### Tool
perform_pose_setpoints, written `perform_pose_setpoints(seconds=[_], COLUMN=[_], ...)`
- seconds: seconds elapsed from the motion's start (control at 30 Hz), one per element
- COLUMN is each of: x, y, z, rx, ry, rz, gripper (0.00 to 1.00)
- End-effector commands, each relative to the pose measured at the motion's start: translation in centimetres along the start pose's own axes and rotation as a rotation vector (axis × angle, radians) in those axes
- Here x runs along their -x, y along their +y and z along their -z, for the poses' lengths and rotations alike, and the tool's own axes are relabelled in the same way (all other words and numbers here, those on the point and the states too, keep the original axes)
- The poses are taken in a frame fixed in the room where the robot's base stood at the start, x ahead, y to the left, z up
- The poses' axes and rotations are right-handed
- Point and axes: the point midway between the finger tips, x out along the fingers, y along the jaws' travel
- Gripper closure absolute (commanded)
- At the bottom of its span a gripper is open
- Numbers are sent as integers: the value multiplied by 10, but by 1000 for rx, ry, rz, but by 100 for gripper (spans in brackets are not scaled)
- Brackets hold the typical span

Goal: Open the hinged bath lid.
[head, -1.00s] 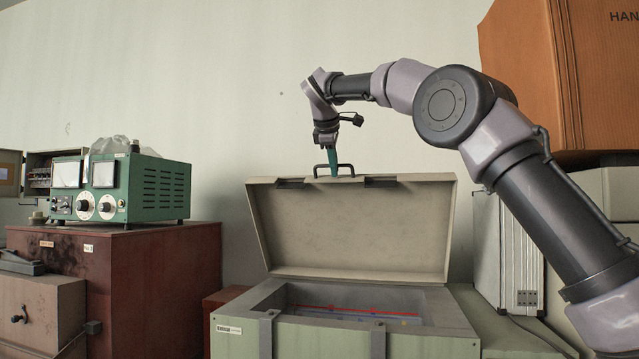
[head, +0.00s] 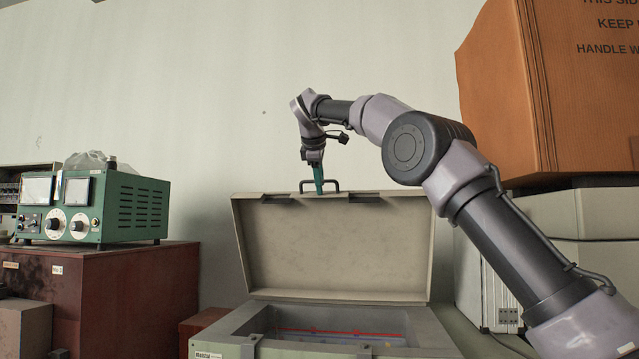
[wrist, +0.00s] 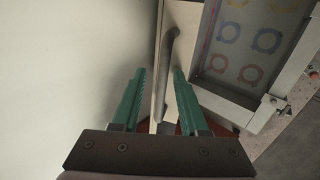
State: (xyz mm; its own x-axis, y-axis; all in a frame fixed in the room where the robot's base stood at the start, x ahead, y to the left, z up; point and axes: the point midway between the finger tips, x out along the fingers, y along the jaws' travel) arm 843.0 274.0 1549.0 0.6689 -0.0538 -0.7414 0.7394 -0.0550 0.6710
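The bath lid (head: 340,250) stands raised, close to upright, at the back of the pale green bath box (head: 228,341). Its dark bar handle (head: 334,184) is on the lid's upper edge. My gripper (head: 320,188) is at the handle, pointing down from above. In the wrist view, the green fingers of my gripper (wrist: 160,85) stand apart, with the handle bar (wrist: 172,55) between them, nearer the right finger. There is a visible gap to the left finger. The open bath shows a red line inside, and coloured rings appear in the wrist view.
A green instrument (head: 135,207) sits on a dark red cabinet (head: 130,290) at left. A large orange-brown carton (head: 500,90) stands on pale cases (head: 575,215) at right, behind my arm. The pale wall (head: 200,100) is close behind the lid.

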Motion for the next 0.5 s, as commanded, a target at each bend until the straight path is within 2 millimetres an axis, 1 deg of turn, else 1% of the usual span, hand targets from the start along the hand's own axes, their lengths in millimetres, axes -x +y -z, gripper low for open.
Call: perform_pose_setpoints(seconds=[0.17, 0.27, 0.37, 0.5], x=[2, 10, 26, 57], y=[0, 0, 0, 0], z=[0, 1, 1, 1], rx=[0, 0, -1, -1], ry=[1, 2, 3, 4], rz=[0, -2, -2, -3], gripper=[56, 56, 56, 56])
